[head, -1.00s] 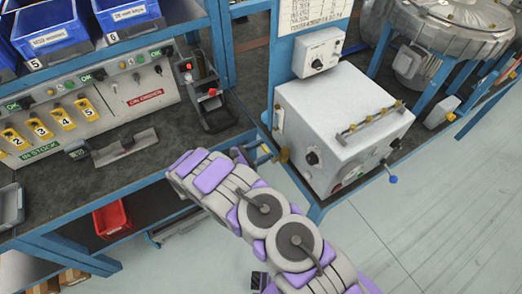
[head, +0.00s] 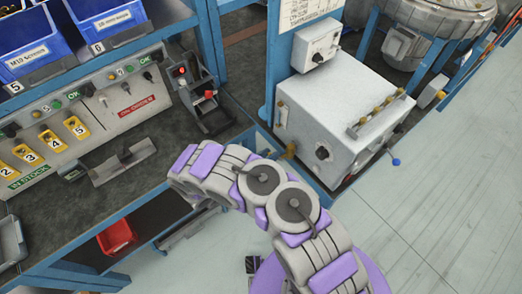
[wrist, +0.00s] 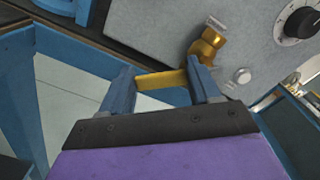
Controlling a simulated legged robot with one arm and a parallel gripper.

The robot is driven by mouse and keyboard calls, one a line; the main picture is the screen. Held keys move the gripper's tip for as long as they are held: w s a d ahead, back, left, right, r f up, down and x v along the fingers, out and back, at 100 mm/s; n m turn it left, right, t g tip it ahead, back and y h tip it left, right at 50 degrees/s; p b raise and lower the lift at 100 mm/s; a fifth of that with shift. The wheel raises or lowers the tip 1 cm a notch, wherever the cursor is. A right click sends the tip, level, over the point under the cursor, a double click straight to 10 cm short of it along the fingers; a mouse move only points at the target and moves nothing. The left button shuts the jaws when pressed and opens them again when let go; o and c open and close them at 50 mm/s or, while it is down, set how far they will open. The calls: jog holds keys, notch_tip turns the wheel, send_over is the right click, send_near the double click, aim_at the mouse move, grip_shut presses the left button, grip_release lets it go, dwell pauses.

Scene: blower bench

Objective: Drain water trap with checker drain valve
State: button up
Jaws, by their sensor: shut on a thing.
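The checker is a white-grey box (head: 345,115) at the end of the bench in the head view. A brass drain valve (wrist: 207,45) sticks out from its face in the wrist view, and brass also shows beside the box in the head view (head: 290,151). A yellow lever (wrist: 160,82) runs from the valve across between the two fingers. My gripper (wrist: 160,85) is shut on this lever. In the head view my arm reaches toward the valve, and the fingers are hard to make out there. No flowing water is visible.
Blue frame bars (wrist: 83,65) lie close beside the gripper. A blue-ended lever (head: 395,162) projects from the box's right side. The floor (head: 440,190) to the right is clear.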

jog(key=shift+s+d+f+n+b, duration=0.1)
jog(key=shift+s+d+f+n, duration=0.25)
jog(key=shift+n, duration=0.95)
jog(key=shift+s+d+f+n+b, duration=0.1)
jog(key=shift+s+f+n, duration=0.35)
jog(key=shift+n, duration=0.85)
jog(key=shift+s+d+f+n+b, duration=0.1)
jog(key=shift+s+d+f+n, duration=0.3)
jog(key=shift+n, duration=0.9)
jog(key=shift+a+f, duration=0.1)
jog(key=o, duration=1.4)
jog(key=shift+w+a, duration=0.1)
jog(key=shift+o, duration=0.6)
jog(key=p+v, duration=0.3)
jog(key=v, duration=1.4)
